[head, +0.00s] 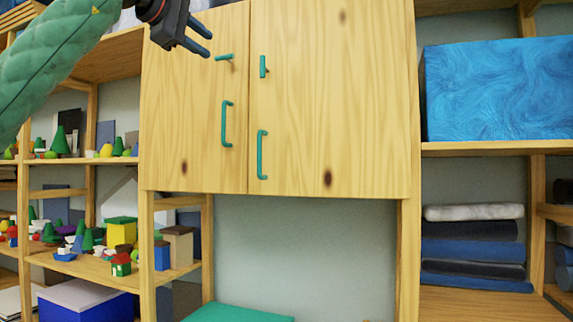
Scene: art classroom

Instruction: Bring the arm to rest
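My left arm (50,60), in a green quilted cover, comes in from the upper left of the head view. My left gripper (208,44) is at its end, in front of the upper part of the left cabinet door (185,130). Its two dark fingers are apart with nothing between them. The fingertips are close to a small teal latch (225,57) in the picture; I cannot tell the gap in depth. My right gripper is not in view.
The wooden cabinet's right door (345,90) is shut, as is the left one. Both have teal handles (262,155). Shelves with small toy houses and trees (120,232) stand at left. A blue swirled box (500,90) and folded cloths (473,250) fill the right shelves.

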